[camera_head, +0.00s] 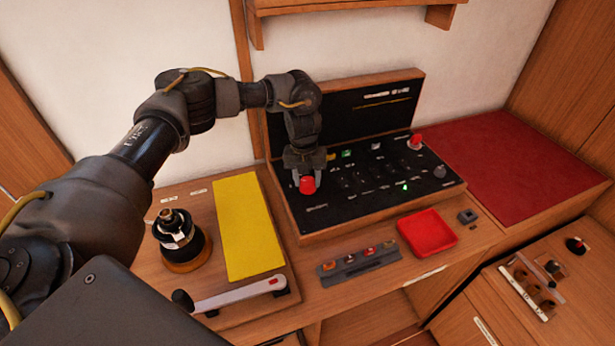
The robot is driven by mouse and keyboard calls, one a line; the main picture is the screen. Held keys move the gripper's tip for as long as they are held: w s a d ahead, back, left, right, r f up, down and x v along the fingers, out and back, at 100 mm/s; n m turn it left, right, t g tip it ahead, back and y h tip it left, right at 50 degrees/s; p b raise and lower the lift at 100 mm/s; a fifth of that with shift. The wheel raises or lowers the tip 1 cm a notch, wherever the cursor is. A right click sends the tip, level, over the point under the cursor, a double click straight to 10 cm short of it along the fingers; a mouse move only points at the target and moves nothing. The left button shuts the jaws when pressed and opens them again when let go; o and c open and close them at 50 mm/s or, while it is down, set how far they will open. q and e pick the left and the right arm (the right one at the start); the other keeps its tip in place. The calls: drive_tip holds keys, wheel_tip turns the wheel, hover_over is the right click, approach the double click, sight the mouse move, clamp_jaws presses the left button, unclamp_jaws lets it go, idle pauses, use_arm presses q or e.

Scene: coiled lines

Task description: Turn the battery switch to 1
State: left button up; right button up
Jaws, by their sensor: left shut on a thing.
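A black switch panel (345,188) in a wooden frame sits on the counter against the wall. My left gripper (306,176) points down over the panel's left end and is shut on a red knob (307,185), which looks like the battery switch. The fingers hide part of the knob's surroundings, and the markings by it are too small to read. A second red knob (416,140) stands at the panel's far right. A small green light (405,187) glows near the panel's front edge. My right gripper is out of view.
A yellow mat (246,225), a black winch-like drum (180,240) and a white-handled lever (240,296) lie left of the panel. In front are a strip of small parts (358,263) and a red tray (427,233). A red cushion (510,165) fills the right.

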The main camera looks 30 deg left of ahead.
sight(305, 181)
use_arm(q)
drive_tip(key=shift+n, duration=1)
drive_tip(key=o, duration=1)
drive_tip(key=shift+r, duration=0.2)
drive_tip(key=r, duration=0.7)
drive_tip(key=r+b, duration=0.1)
drive_tip(key=r, duration=0.2)
drive_tip(key=shift+s+a+r, duration=0.15)
drive_tip(key=shift+a, duration=0.2)
